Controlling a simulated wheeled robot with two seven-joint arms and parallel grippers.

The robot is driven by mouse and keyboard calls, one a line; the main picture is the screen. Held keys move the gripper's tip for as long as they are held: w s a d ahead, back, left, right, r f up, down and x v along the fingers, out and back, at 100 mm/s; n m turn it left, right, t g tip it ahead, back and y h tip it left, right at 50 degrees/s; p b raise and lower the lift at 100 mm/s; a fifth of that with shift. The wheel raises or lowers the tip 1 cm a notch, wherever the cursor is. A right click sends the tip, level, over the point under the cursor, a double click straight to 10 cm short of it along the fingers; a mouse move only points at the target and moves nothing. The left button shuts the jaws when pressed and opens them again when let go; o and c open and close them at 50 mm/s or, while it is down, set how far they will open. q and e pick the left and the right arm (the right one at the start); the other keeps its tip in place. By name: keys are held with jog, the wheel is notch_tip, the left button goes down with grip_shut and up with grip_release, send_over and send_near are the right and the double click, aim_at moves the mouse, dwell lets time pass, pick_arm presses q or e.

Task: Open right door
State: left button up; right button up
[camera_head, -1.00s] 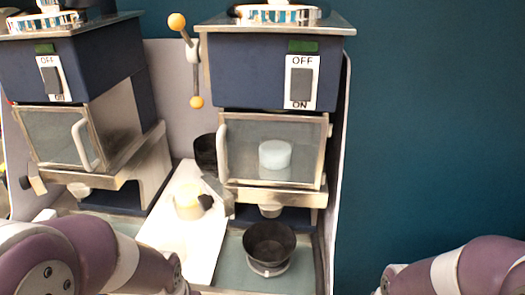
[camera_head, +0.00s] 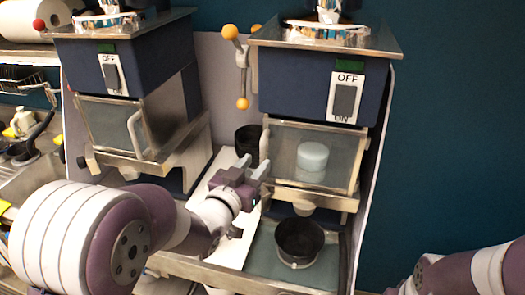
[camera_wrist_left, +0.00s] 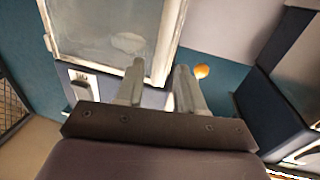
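The right machine's door (camera_head: 318,158) is a clear pane in a metal frame and looks shut. A pale round block (camera_head: 312,157) shows behind the pane. The light upright handle (camera_head: 266,139) is at the door's left edge. My left gripper (camera_head: 252,163) is just below and left of this handle, its two fingers apart and nothing seen between them. In the left wrist view, the framed pane (camera_wrist_left: 108,32) is just beyond the fingers (camera_wrist_left: 160,85), upside down. I cannot tell whether a finger touches the handle. My right gripper is out of view.
A black cup (camera_head: 299,240) stands below the right door. A second dark cup (camera_head: 248,142) is behind my left gripper. A lever with orange knobs (camera_head: 241,103) hangs beside the machine. The left machine's door (camera_head: 104,125) is shut.

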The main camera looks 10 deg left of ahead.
aim_at(261, 158)
pick_arm(q)
jog(key=p+x, duration=0.1)
jog(key=x, duration=0.4)
jog(key=shift+s, duration=0.1)
grip_shut()
